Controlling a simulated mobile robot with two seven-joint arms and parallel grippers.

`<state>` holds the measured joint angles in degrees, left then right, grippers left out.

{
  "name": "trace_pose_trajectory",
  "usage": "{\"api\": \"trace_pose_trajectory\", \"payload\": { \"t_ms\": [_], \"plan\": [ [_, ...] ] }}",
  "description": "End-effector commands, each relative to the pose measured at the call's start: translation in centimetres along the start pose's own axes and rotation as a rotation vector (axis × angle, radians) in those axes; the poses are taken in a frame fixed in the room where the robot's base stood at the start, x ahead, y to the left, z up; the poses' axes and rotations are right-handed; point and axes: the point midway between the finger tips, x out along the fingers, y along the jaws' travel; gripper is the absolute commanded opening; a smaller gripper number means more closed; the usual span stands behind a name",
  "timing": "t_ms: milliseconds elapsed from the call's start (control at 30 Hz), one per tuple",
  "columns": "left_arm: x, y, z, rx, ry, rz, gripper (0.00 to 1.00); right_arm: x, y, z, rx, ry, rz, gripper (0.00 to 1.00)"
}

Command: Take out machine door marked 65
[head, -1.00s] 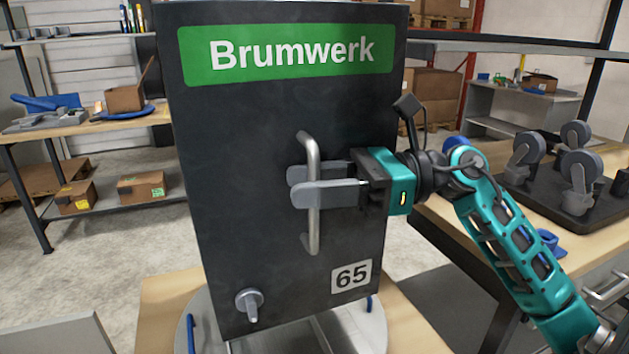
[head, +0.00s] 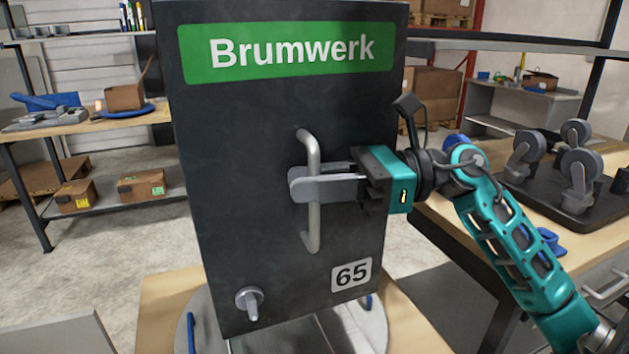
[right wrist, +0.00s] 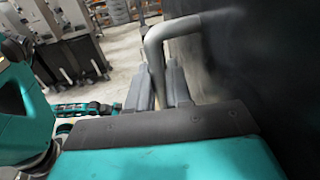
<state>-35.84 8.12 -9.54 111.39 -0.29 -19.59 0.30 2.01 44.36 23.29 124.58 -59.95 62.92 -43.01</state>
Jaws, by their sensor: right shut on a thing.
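My right gripper (head: 306,185) comes in from the right and is shut on the handle bar. In the right wrist view its fingers (right wrist: 168,88) close around the bent handle (right wrist: 158,50), beside the dark door face. My left gripper is not in view.
A round grey plate (head: 195,310) with blue parts lies below the door on a wooden table. At right, a bench holds a black tray with grey castor wheels (head: 578,180). Shelves with cardboard boxes (head: 76,197) stand at left. Floor shows between them.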

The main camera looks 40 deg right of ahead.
Motion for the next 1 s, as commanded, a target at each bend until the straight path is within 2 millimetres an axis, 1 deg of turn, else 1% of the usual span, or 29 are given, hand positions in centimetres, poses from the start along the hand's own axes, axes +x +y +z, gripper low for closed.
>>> {"api": "trace_pose_trajectory", "payload": {
  "t_ms": [667, 700, 1000],
  "plan": [
    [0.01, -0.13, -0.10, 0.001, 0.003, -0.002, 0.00, 0.00, -0.01, -0.03, 0.000, 0.001, 0.000, 0.00],
    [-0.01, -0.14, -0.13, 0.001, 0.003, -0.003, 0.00, -0.04, -0.01, 0.28, -0.009, -0.005, -0.002, 0.00],
    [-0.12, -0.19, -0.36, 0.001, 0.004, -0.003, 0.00, -0.04, -0.03, 0.72, -0.008, -0.005, -0.003, 0.00]
  ]
}}
